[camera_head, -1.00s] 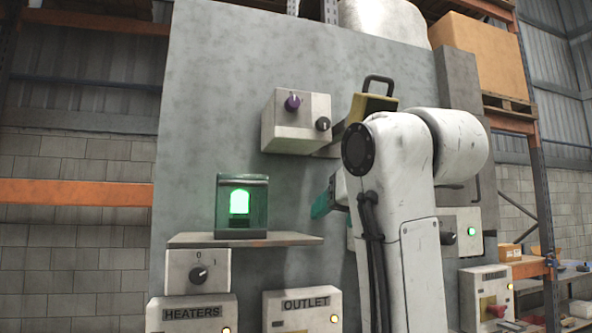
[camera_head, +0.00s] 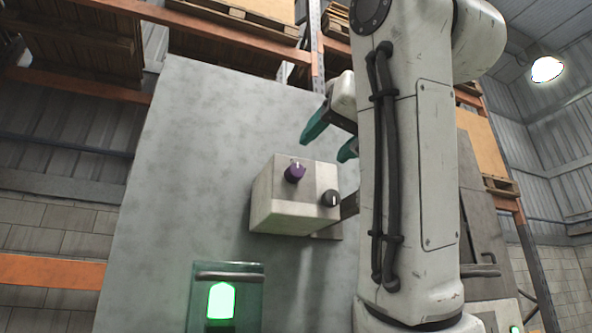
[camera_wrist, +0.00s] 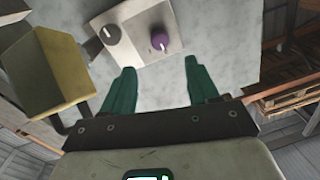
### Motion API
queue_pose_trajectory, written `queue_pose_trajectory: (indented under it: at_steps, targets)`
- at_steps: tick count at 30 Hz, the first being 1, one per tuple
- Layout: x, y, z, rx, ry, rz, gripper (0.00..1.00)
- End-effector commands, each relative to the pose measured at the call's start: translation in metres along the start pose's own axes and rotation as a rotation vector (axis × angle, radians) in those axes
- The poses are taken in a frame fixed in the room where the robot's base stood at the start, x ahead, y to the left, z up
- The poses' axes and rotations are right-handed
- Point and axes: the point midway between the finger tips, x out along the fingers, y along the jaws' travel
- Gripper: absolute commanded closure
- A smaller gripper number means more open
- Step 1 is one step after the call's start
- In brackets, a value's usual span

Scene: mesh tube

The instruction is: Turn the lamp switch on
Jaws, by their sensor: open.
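A grey-white switch box (camera_head: 292,205) is mounted on the grey panel. It carries a purple knob (camera_head: 295,172) and a black knob (camera_head: 331,199). Which knob is the lamp switch I cannot tell; no label is readable. In the wrist view the box shows with the black knob (camera_wrist: 110,35) and the purple knob (camera_wrist: 159,42). My gripper (camera_head: 322,150) has green fingers and is open and empty, above the box in the head view. In the wrist view its fingertips (camera_wrist: 160,66) point toward the box, with the purple knob between their lines, apart from it.
A lit green lamp (camera_head: 221,300) in a clear housing is low on the panel (camera_head: 190,130). A yellow box-shaped thing (camera_wrist: 47,80) is left of my fingers in the wrist view. My arm hides the panel's right side. Pallet racks (camera_head: 240,20) stand behind.

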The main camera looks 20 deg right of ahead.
Motion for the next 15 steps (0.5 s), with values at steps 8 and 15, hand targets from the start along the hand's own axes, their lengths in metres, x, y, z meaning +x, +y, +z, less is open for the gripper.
queue_pose_trajectory:
  at_steps: [8,15]
  targets:
    - [0.048,0.000,-0.002,0.000,-0.006,0.002,0.40]
    - [0.085,0.000,-0.002,-0.001,-0.004,0.002,0.40]
